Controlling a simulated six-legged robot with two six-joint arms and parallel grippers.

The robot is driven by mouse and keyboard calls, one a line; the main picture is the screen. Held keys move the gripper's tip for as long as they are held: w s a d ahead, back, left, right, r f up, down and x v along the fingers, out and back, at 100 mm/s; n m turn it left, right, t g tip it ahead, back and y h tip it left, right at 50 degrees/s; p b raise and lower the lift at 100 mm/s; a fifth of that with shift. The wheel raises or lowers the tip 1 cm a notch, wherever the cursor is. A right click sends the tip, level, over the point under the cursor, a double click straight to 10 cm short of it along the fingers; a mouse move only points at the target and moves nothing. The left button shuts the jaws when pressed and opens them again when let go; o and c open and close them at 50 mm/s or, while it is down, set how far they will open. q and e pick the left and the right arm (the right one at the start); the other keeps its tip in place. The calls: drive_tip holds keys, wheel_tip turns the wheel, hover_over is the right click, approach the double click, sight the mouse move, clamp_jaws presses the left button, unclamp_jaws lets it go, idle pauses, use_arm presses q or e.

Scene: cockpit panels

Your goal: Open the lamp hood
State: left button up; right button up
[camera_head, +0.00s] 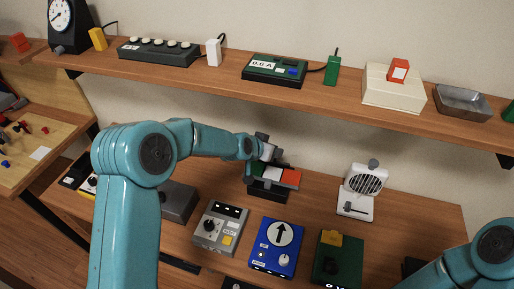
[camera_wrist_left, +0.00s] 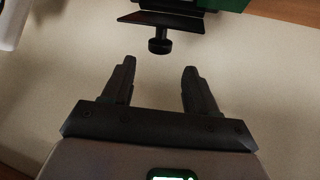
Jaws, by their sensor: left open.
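The lamp unit (camera_head: 270,188) stands at the back of the table in the head view, with green, white and red faces and dark parts around them. My left gripper (camera_head: 269,154) is right behind and above it, partly hiding it. In the left wrist view, a black plate with a round black knob (camera_wrist_left: 160,46), apparently the lamp hood, is at the top. My left gripper (camera_wrist_left: 158,78) is open and empty there. The knob lies just beyond the fingertips, roughly centred between them and apart from both. My right gripper is not in view; only its arm shows at the lower right.
A grey box (camera_head: 178,202), a grey panel (camera_head: 220,228), a blue panel with an arrow dial (camera_head: 277,246) and a green box (camera_head: 338,260) stand in front. A white fan-like device (camera_head: 362,186) stands right. A shelf (camera_head: 210,77) with several devices runs above.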

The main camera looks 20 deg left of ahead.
use_arm(q)
drive_tip(key=v, duration=1.2)
drive_tip(key=shift+s+r, duration=0.15)
drive_tip(key=shift+s, duration=0.1)
drive_tip(key=shift+s+a, duration=0.1)
drive_tip(key=shift+s, duration=0.05)
